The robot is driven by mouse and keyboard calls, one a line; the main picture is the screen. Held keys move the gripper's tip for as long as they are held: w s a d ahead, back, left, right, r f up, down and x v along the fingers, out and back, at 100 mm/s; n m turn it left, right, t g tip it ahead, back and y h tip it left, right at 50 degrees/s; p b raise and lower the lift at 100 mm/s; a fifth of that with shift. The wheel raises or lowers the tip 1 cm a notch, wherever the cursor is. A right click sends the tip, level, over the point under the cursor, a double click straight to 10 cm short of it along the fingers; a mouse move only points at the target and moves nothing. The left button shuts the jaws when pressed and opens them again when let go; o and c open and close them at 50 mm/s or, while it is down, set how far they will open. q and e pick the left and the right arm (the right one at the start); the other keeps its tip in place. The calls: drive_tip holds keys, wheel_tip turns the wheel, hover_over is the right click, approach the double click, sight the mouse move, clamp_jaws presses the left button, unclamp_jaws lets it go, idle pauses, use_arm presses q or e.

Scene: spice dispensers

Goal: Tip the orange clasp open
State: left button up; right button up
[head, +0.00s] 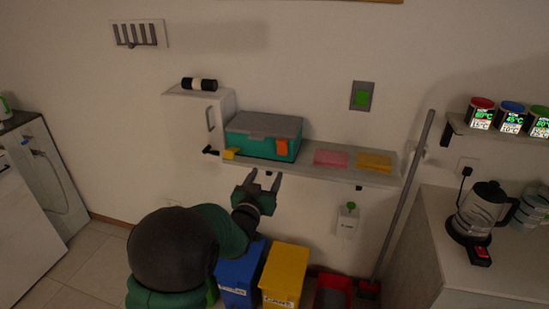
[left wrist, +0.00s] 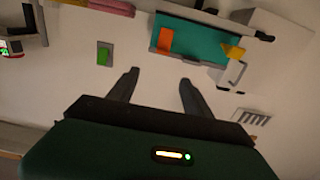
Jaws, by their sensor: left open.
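The orange clasp (head: 282,146) is on the front of a teal box with a grey lid (head: 262,125), which stands on the wall shelf. In the left wrist view the orange clasp (left wrist: 166,40) shows against the teal box (left wrist: 205,40), beyond my fingertips. A yellow clasp (head: 230,154) is at the box's left front corner and also shows in the left wrist view (left wrist: 233,52). My left gripper (head: 264,180) is open and empty, below and in front of the shelf, apart from the clasp. My right gripper is not in view.
Pink (head: 331,158) and yellow (head: 374,162) folded cloths lie on the shelf (head: 310,172) right of the box. A white cabinet (head: 197,118) stands left of it. Blue (head: 240,274) and yellow (head: 284,273) bins stand below. A grey pole (head: 404,195) leans at the right.

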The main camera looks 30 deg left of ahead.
use_arm(q)
drive_tip(key=shift+w+a+f, duration=0.1)
drive_tip(key=shift+w+f, duration=0.2)
drive_tip(key=shift+w, duration=0.15)
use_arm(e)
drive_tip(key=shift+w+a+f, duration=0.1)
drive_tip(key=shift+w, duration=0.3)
